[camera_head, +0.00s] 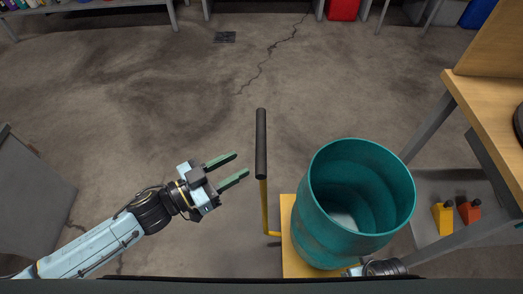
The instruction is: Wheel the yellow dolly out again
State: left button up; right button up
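The yellow dolly (287,262) stands on the floor right of centre, with a yellow post and a black handle bar (261,143) at its left end. An open teal drum (312,238) stands upright on it and hides much of its platform. My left gripper (242,164) is open and empty, to the left of the handle bar and apart from it. Its two green fingers point right and slightly up. My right arm shows only in part at the bottom edge, in front of the drum; its fingers cannot be made out.
A wooden workbench (488,105) with grey legs stands close on the right. Yellow and orange bottles (443,218) stand on its lower shelf. A grey cabinet (30,200) is at the left. A red bin (343,8) stands at the back. The cracked concrete floor ahead is clear.

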aim_at(261, 151)
pick_arm(q)
jog(key=shift+b+x, duration=0.65)
jog(key=shift+x, duration=3.45)
pick_arm(e)
jog(key=shift+w+a+r, duration=0.4)
jog(key=shift+a+r, duration=0.15)
jog(key=shift+r, duration=0.25)
jog(key=shift+w+a+r, duration=0.35)
jog(key=shift+a+r, duration=0.15)
jog(key=shift+r, duration=0.25)
pick_arm(q)
grip_shut()
